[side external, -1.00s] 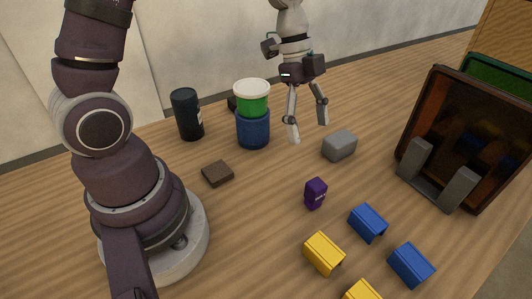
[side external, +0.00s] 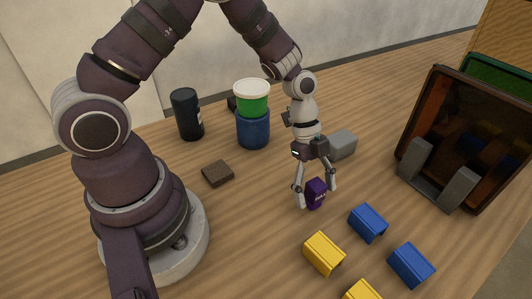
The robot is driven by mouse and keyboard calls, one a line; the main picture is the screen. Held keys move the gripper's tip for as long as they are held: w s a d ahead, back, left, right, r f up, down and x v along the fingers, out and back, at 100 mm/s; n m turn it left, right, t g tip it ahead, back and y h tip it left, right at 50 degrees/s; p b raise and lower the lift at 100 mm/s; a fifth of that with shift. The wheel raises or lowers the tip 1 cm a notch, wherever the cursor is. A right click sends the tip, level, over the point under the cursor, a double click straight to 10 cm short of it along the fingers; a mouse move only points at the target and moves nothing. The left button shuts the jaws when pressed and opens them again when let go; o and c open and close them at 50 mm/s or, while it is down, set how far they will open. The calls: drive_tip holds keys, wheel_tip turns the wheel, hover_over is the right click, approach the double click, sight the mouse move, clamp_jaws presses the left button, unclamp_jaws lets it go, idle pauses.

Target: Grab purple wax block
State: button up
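The purple wax block (side external: 316,193) is a small dark purple block with faint light lettering on its front. It stands upright on the wooden table, in the middle right of the side view. My gripper (side external: 315,196) points down over it with its fingers apart, one on the left and one on the right of the block. The fingertips are near table height. The left finger looks slightly apart from the block; whether the right finger touches it I cannot tell.
A grey block (side external: 342,145) lies just behind my gripper. Blue pieces (side external: 368,222) and yellow pieces (side external: 323,254) lie in front. A dark bin (side external: 470,130) stands right.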

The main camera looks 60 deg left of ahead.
clamp_jaws()
